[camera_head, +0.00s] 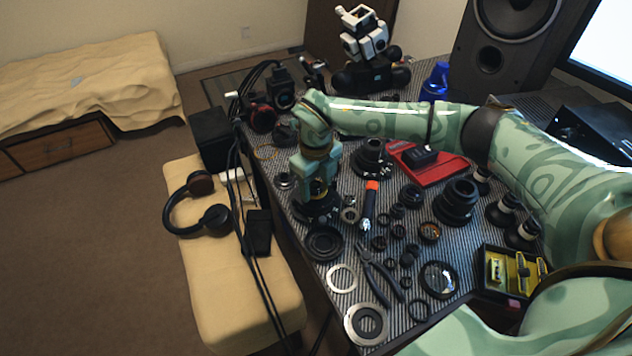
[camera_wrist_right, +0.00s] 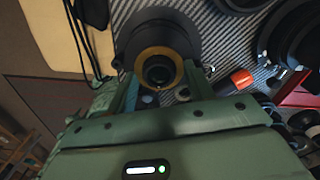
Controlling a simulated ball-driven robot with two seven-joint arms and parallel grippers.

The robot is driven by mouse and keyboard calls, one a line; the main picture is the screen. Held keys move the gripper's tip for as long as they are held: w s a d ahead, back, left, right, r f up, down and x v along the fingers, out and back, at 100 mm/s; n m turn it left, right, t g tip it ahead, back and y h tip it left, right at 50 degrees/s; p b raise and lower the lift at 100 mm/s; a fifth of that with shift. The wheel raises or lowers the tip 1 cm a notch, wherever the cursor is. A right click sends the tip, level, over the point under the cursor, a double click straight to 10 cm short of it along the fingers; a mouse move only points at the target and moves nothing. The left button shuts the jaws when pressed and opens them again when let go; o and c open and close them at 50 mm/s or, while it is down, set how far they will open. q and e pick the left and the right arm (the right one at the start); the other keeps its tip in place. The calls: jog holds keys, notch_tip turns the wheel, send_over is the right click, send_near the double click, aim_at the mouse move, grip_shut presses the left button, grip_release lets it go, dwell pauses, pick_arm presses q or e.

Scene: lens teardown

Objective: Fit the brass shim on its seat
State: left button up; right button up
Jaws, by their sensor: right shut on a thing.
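My right gripper (camera_head: 318,198) points down over the left part of the striped mat (camera_head: 325,305). In the right wrist view, its fingers (camera_wrist_right: 162,88) are shut on the brass shim (camera_wrist_right: 143,56), a flat golden ring. The shim lies in line with a round black lens part (camera_wrist_right: 128,50) with a dark glass centre; this part also shows under the gripper in the head view (camera_head: 303,212). I cannot tell whether the shim touches the seat or hovers just above it. The gripper hides the shim in the head view. My left gripper is not in view.
An orange-tipped tool (camera_head: 369,203) lies close right of the gripper. Pliers (camera_head: 380,277), pale rings (camera_head: 341,278) and several black lens parts cover the mat. A red tray (camera_head: 430,165) lies behind. Headphones (camera_head: 197,205) rest on the beige bench (camera_head: 245,300).

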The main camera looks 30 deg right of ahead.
jog(key=o, duration=1)
jog(key=shift+o, duration=0.2)
jog(key=shift+d, duration=0.1)
jog(key=shift+w+r, duration=0.1)
jog(key=shift+r, duration=0.05)
jog(key=shift+r+p, duration=0.25)
jog(key=shift+p, duration=0.05)
jog(key=shift+o, duration=0.6)
jog(key=shift+d+r, duration=0.1)
jog(key=shift+r, duration=0.2)
jog(key=shift+r+p, duration=0.35)
jog(key=shift+p, duration=0.15)
jog(key=shift+r+p, duration=2.1)
jog(key=shift+r, duration=0.45)
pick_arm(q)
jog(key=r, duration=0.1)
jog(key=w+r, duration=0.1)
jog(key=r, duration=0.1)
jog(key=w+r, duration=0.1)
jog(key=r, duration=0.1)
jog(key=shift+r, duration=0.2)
pick_arm(e)
jog(key=shift+a, duration=0.2)
